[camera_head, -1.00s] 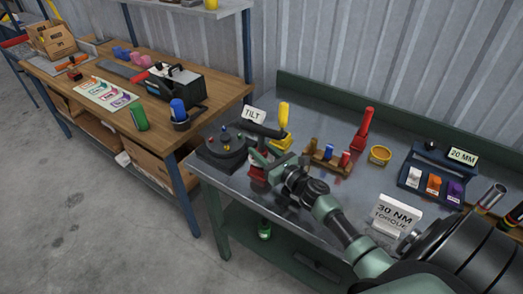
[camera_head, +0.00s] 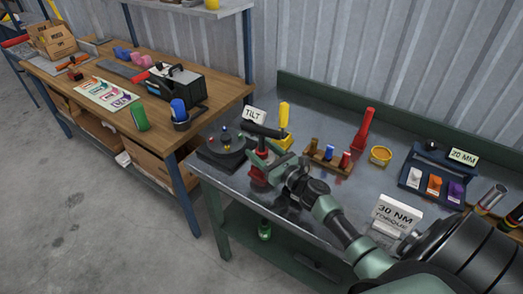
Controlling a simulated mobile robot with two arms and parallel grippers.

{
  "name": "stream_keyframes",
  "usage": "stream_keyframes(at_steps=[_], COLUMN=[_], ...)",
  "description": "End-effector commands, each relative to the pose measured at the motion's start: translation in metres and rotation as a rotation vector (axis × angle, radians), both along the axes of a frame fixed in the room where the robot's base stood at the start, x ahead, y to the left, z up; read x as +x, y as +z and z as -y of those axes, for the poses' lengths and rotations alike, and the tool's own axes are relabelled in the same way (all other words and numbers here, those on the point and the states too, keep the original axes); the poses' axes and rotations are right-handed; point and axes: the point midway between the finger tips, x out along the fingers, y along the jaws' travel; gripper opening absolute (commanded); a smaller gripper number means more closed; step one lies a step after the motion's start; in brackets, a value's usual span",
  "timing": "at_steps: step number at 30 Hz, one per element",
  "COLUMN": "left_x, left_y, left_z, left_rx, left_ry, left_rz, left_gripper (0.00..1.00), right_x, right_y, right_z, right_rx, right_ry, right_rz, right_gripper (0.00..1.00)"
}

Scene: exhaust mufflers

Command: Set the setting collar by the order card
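My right gripper (camera_head: 262,162) is at the left end of the metal bench, close beside a red part (camera_head: 258,177). Its fingers are small and overlap the red part, so I cannot tell whether they grip it. White cards read "TILT" (camera_head: 254,115), "30 NM TORQUE" (camera_head: 397,217) and "20 MM" (camera_head: 463,157). I cannot tell which is the order card. My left gripper is out of view.
Behind the gripper stands a yellow-handled tool (camera_head: 284,118). A wooden table (camera_head: 205,95) stands at left.

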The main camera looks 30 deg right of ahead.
Motion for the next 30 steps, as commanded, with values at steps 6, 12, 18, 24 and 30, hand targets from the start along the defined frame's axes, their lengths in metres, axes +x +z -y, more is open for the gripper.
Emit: stream_keyframes(at_steps=[6, 12, 18, 24, 30], left_x=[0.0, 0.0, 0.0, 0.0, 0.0], left_y=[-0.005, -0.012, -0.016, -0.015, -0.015], left_z=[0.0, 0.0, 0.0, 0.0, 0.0], left_rx=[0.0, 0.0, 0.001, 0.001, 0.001], left_ry=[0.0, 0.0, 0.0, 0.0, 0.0], left_rz=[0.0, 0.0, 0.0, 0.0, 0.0], left_gripper=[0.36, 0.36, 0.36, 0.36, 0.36], right_x=[-0.022, -0.056, -0.075, -0.077, -0.078], right_y=[-0.003, -0.003, -0.001, 0.0, 0.0], right_z=[0.002, 0.005, 0.007, 0.007, 0.004], right_rx=[-0.001, -0.002, 0.0, 0.001, -0.015], right_ry=[0.001, 0.001, 0.0, 0.0, 0.01], right_rz=[-0.003, -0.002, 0.0, 0.001, 0.002], right_gripper=[0.59, 0.59, 0.59, 0.59, 0.59])
